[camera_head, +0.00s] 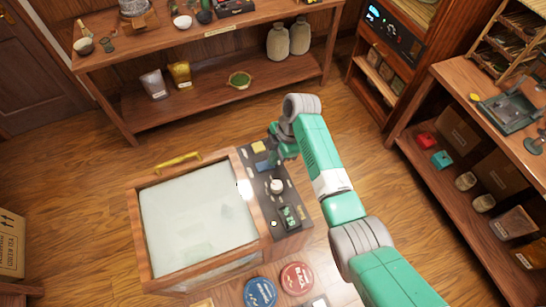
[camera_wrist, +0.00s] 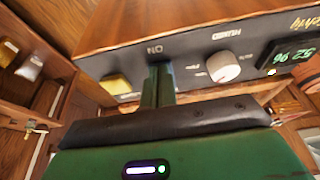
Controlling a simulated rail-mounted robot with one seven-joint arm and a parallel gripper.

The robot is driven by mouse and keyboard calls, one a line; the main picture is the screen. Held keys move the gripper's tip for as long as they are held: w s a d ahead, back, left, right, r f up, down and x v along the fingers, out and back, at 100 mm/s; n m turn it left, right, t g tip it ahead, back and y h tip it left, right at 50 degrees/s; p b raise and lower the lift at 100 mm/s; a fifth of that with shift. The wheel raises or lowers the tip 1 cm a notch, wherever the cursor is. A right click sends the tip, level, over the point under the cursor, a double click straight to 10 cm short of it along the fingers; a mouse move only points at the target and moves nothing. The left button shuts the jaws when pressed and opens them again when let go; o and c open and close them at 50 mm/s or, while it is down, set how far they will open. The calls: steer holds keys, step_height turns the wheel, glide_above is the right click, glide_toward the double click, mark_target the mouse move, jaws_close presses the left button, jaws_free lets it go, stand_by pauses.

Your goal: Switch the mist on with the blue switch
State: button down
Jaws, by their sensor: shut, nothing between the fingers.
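The control panel (camera_head: 283,228) is a dark strip along the right side of the glass-topped wooden cabinet. The blue switch (camera_head: 262,166) shows on it in the head view, between a yellow switch (camera_head: 258,147) and a white knob (camera_head: 277,187). My gripper (camera_head: 272,158) is at the panel, close beside the blue switch. In the wrist view my gripper's shut, empty fingers (camera_wrist: 158,72) point at the panel just under its "ON" mark and hide the blue switch there. Whether they touch it I cannot tell. I cannot see any mist clearly under the pale glass (camera_head: 198,220).
The wrist view shows the yellow switch (camera_wrist: 117,84) left of my fingers, and the knob (camera_wrist: 223,66) and a lit display (camera_wrist: 290,52) to the right. Blue (camera_head: 260,293) and red (camera_head: 297,279) round tins stand near the cabinet's front. Shelves line the back and right.

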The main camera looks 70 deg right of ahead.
steer(key=shift+w+a+r+p, duration=0.5)
steer(key=shift+w+a, duration=0.05)
step_height(320, 180, up, 5)
steer(key=p, duration=0.4)
steer(key=shift+s+d+r+p, duration=0.15)
steer(key=shift+r+p, duration=0.05)
steer(key=shift+p, duration=0.1)
steer(key=s+d+b+v, duration=0.1)
steer(key=b+v, duration=0.2)
steer(key=v, duration=0.5)
steer(key=shift+s+b, duration=0.25)
steer(key=shift+b, duration=0.05)
steer(key=shift+d, duration=0.15)
